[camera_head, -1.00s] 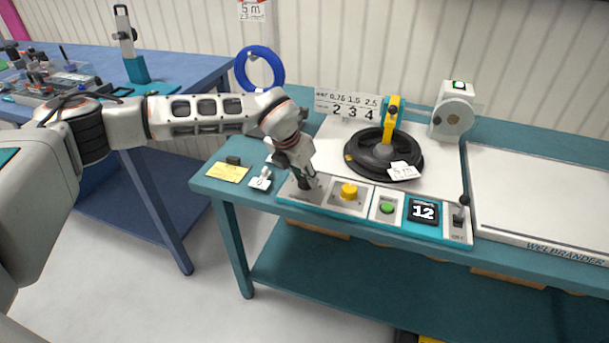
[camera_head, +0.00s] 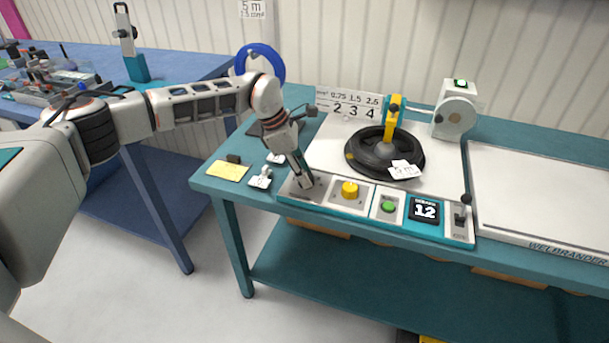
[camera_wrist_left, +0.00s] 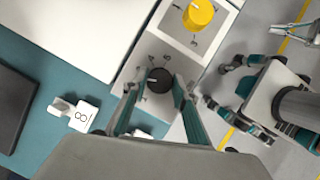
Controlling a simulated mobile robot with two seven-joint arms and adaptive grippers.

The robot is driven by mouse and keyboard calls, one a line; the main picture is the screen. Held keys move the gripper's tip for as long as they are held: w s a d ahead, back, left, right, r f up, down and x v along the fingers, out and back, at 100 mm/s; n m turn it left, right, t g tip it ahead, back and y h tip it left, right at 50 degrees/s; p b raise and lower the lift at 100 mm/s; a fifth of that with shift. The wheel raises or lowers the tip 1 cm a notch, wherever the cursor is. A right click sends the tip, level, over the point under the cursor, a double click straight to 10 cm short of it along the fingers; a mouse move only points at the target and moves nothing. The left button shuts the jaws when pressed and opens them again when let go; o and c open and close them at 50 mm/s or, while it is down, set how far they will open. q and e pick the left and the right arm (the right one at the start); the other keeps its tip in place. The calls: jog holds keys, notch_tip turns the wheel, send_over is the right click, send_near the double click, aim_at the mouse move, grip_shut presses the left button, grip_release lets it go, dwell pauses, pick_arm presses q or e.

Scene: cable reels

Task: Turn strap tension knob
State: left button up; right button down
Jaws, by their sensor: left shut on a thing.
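The black knob (camera_wrist_left: 159,80) sits on a light panel with printed numbers around it, and a pale pointer mark on it points left in the left wrist view. My left gripper (camera_wrist_left: 153,92) has its fingers on either side of this knob and is shut on it. In the head view my left gripper (camera_head: 304,182) points down at the left end of the control panel and hides the knob. A yellow knob (camera_head: 349,190) is just to the right; it also shows in the left wrist view (camera_wrist_left: 198,14).
Right of the yellow knob are a green button (camera_head: 388,207), a display reading 12 (camera_head: 423,209) and a lever (camera_head: 461,213). Small tags (camera_head: 260,178) and a yellow note (camera_head: 228,171) lie at the left.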

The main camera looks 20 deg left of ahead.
pick_arm(q)
jog(key=shift+w+f+m+g+b, duration=0.15)
jog(key=shift+m+g+b, duration=0.3)
jog(key=shift+m, duration=0.25)
jog(key=shift+m+b, duration=0.35)
jog(key=shift+m, duration=0.25)
jog(key=shift+m+g+b, duration=0.35)
jog(key=shift+m, duration=0.25)
pick_arm(e)
jog(key=shift+w+d+f, duration=0.35)
jog(key=shift+w+f, duration=0.15)
jog(key=shift+f, duration=0.05)
jog(key=shift+w, duration=0.1)
